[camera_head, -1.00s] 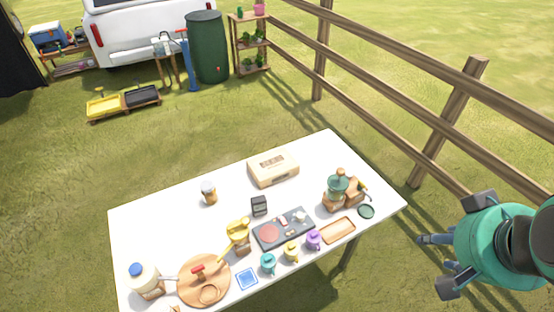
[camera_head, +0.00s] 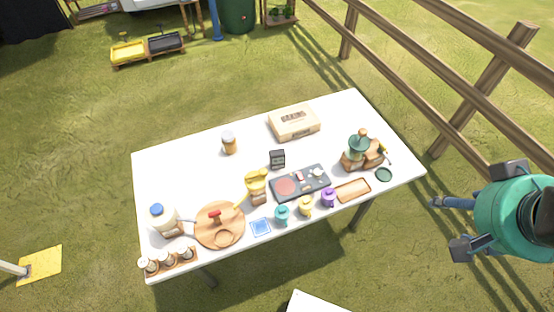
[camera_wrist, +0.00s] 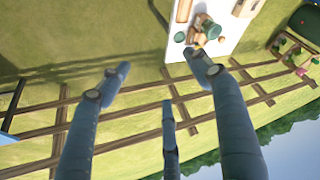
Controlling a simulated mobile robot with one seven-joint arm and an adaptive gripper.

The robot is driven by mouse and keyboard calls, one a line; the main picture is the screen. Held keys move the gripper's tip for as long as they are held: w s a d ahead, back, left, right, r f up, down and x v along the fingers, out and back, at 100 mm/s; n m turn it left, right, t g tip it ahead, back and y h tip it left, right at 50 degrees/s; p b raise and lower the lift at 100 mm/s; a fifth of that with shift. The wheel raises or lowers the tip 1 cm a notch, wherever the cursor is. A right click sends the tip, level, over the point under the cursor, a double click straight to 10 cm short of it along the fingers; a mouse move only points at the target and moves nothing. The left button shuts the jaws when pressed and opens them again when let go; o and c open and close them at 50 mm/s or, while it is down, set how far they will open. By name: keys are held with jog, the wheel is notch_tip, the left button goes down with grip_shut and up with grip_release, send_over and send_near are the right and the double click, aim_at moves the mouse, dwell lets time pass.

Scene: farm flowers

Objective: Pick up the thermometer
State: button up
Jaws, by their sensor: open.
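I cannot pick out the thermometer for certain. A small dark upright box with a pale face (camera_head: 277,159) stands mid-table behind the black tray and may be it. My gripper (camera_head: 452,218) hangs off the right side of the table, near the fence, well away from that box. In the wrist view my gripper's fingers (camera_wrist: 158,80) are spread apart with nothing between them. The table's edge shows beyond them at the top.
The white table (camera_head: 190,175) holds a cardboard box (camera_head: 294,122), a jar (camera_head: 229,143), a black tray (camera_head: 318,189), a green-topped grinder (camera_head: 359,149), several small cups, a wooden tray (camera_head: 353,190) and a round board (camera_head: 219,236). A wooden fence (camera_head: 440,75) runs along the right.

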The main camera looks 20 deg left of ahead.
jog(key=w+a+n+g, duration=0.2)
jog(key=w+a+n, duration=0.55)
jog(key=w, duration=0.65)
jog(key=w+a+f+n+g, duration=0.1)
jog(key=w+a+f+n, duration=0.45)
jog(key=w+a, duration=0.65)
jog(key=n+g+p, duration=0.2)
jog(key=n+g, duration=0.1)
jog(key=n, duration=0.9)
send_over(277, 150)
notch_tip(277, 150, down, 30)
jog(key=shift+w+r, duration=0.1)
jog(key=shift+r, duration=0.1)
jog(key=shift+a+f, duration=0.1)
jog(key=shift+f, duration=0.1)
